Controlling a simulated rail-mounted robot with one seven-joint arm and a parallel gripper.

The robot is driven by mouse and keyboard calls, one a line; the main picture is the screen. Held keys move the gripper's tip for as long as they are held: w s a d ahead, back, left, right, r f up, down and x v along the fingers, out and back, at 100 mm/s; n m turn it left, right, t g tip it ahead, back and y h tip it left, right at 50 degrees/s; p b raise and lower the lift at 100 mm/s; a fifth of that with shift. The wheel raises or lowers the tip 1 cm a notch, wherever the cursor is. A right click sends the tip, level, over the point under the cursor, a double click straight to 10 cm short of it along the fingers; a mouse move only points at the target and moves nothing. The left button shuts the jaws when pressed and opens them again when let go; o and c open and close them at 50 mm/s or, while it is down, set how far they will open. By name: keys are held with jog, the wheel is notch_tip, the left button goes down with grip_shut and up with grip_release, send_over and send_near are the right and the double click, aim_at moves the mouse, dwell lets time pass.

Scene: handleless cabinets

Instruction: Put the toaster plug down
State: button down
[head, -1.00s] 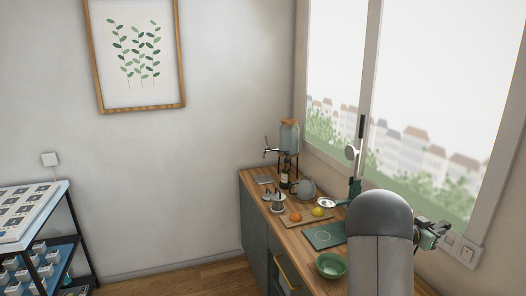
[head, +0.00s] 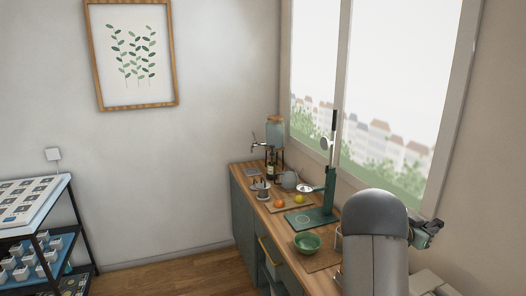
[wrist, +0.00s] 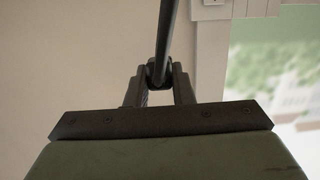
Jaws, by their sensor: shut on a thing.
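My gripper (wrist: 159,75) is shut on the dark toaster plug (wrist: 158,70) in the wrist view. A dark cord (wrist: 168,30) runs from the plug up out of the picture. The plug is off the wall, with pale wall behind it. In the head view my gripper (head: 428,236) is at the right, partly hidden behind my arm, raised above the counter near the window's lower right corner. The plug is too small to make out there.
The wooden counter (head: 318,262) runs along the window. It holds a green bowl (head: 307,242), a green coffee press-like device (head: 328,190), an orange (head: 279,204), a lemon (head: 299,199), a kettle (head: 290,180) and a drink dispenser (head: 275,133). A pale object (head: 432,283) is at lower right.

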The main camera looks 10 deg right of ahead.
jog(key=w+a+f+n+t+y, duration=0.3)
jog(key=w+a+f+n+t, duration=0.15)
jog(key=a+f, duration=0.5)
jog(key=w+a+f+n+t+y, duration=0.25)
jog(key=w+a+f+t, duration=0.3)
jog(key=a, duration=0.75)
jog(key=s+a+f+n+t+y, duration=0.15)
jog(key=a+n+y, duration=0.35)
jog(key=a, duration=1)
jog(key=s+a+f+n+t+y, duration=0.1)
jog(key=a+n+t+y, duration=0.35)
jog(key=a, duration=0.95)
notch_tip(320, 180, down, 10)
jog(key=g+y+b, duration=0.1)
jog(key=b, duration=0.9)
jog(key=shift+s+a+g, duration=0.15)
jog(key=shift+a+g, duration=0.1)
jog(key=shift+g, duration=0.05)
jog(key=shift+d, duration=0.1)
